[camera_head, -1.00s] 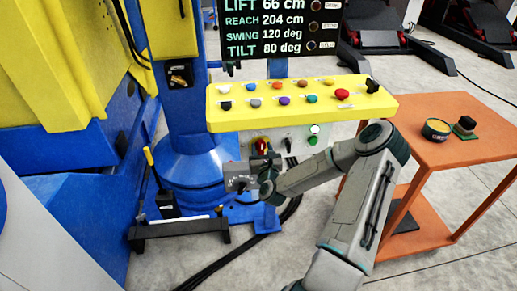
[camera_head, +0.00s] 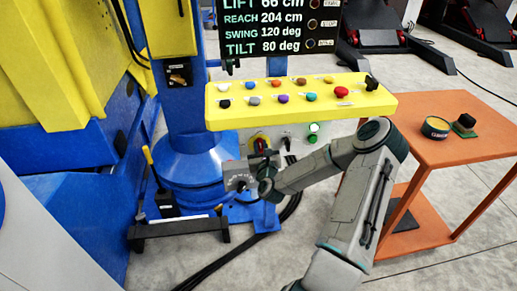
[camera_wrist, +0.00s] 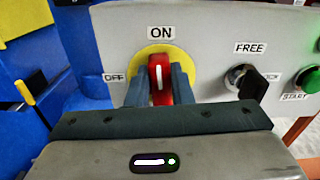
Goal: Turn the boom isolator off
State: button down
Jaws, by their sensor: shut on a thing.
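The boom isolator is a red rotary handle (camera_wrist: 160,80) on a yellow round plate (camera_wrist: 141,58), on the grey front panel under the yellow console. Its white line stands upright, toward the ON label (camera_wrist: 160,33). The OFF label (camera_wrist: 115,77) is to its left. My gripper (camera_wrist: 159,85) is shut on the red handle, one finger on each side. In the head view the isolator (camera_head: 259,141) shows small behind my gripper (camera_head: 259,158), which partly hides it.
Right of the isolator are a black selector switch (camera_wrist: 250,82) marked FREE and a green START button (camera_wrist: 309,78). The yellow console (camera_head: 300,107) with several buttons juts out above. An orange cart (camera_head: 452,155) stands at right.

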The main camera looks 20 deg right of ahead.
jog(key=n+b, duration=0.4)
jog(key=n, duration=0.1)
jog(key=a+f+n+b, duration=0.1)
jog(key=n+b, duration=0.3)
jog(key=n, duration=0.2)
jog(key=a+n+b, duration=0.1)
jog(key=n+b, duration=0.4)
jog(key=n, duration=0.1)
jog(key=shift+w+f, duration=0.35)
jog(key=shift+f, duration=0.05)
jog(key=shift+r, duration=0.1)
jog(key=c, duration=1.3)
grip_release()
jog(key=shift+w, duration=0.1)
jog(key=shift+f, duration=0.2)
